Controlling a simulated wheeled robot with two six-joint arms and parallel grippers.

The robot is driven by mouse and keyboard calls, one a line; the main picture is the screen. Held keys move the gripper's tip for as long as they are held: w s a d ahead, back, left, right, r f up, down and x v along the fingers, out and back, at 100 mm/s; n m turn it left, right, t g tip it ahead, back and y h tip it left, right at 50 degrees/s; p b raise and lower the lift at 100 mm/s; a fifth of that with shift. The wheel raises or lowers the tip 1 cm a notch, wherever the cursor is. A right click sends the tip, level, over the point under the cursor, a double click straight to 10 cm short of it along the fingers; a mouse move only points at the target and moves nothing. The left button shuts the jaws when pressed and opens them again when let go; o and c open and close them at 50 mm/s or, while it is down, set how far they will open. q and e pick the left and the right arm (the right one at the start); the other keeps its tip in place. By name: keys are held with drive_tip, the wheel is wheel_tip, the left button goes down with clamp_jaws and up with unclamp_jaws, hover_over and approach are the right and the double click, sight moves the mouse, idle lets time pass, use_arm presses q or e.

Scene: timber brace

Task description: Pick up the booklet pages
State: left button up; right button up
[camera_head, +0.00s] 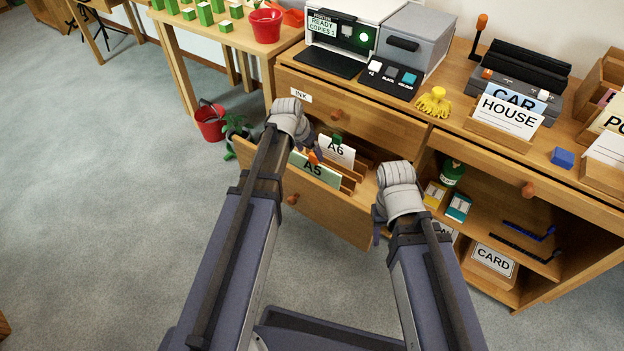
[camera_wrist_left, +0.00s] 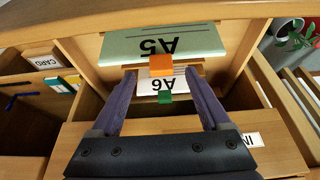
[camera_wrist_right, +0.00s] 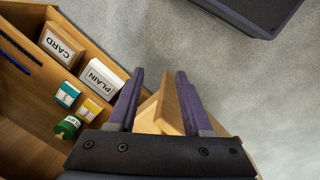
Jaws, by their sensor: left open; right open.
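No stack is clearly recognisable as booklet pages. The open drawer holds a pale green A5 sheet (camera_head: 315,169) and a white A6 sheet (camera_head: 337,152) in wooden dividers. Both also show in the left wrist view, A5 (camera_wrist_left: 190,42) behind A6 (camera_wrist_left: 147,82), with an orange tab (camera_wrist_left: 161,66) and a green tab (camera_wrist_left: 165,97). My left gripper (camera_wrist_left: 162,76) is open above the drawer, its fingers either side of the A6 sheet; contact is unclear. My right gripper (camera_wrist_right: 160,73) is open and empty above the drawer's wooden corner (camera_wrist_right: 170,105).
A printer (camera_head: 345,35) reading "READY COPIES 1" stands on the cabinet. HOUSE (camera_head: 507,116) and CAR (camera_head: 515,95) sheets stand right of it. An open shelf at right holds a CARD box (camera_head: 493,261) and small boxes. Carpet (camera_head: 100,220) at left is clear.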

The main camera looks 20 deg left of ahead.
sight(313, 157)
use_arm(q)
drive_tip(key=b+x, duration=0.2)
drive_tip(key=x, duration=0.2)
drive_tip(key=shift+w+r+b, duration=0.1)
drive_tip(key=shift+b, duration=0.25)
drive_tip(key=shift+r, duration=0.1)
clamp_jaws()
idle(0.9)
